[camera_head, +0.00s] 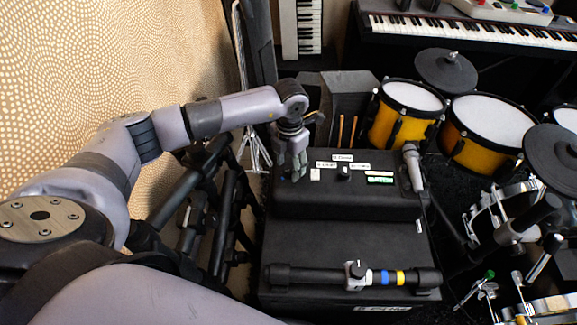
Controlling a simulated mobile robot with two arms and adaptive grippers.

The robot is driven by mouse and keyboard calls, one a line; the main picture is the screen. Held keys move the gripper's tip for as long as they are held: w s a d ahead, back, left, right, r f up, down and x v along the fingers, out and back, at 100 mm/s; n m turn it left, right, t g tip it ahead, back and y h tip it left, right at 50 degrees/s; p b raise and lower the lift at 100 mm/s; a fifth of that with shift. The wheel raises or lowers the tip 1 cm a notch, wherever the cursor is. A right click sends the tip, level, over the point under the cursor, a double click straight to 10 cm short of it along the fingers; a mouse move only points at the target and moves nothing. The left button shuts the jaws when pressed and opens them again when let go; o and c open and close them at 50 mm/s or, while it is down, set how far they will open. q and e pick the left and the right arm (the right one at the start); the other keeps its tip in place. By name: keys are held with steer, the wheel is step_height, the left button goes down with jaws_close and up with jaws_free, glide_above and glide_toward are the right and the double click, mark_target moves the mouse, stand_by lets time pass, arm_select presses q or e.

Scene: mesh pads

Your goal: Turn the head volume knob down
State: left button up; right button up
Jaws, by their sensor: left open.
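The black amp head (350,205) sits at the middle, with small white labels on its upper part. A small black knob (344,173) stands among these labels, with a white square piece (315,174) to its left. Which control each label names is too small to read. My left gripper (293,174) is open and points down over the left end of the amp head, left of the knob and apart from it. Whether its fingertips touch the surface cannot be told. My right gripper is not in view.
A microphone (413,167) stands at the amp head's right end. A black bar (358,275) with a knob and blue and yellow bands lies across the front cabinet. Yellow drums (407,112) and cymbals crowd the right. Black stands (205,205) stand at left, near the patterned wall.

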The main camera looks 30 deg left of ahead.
mark_target(289, 170)
arm_select(q)
step_height(289, 170, up, 10)
steer(key=shift+r, duration=0.15)
steer(key=shift+s, duration=0.1)
stand_by(0.3)
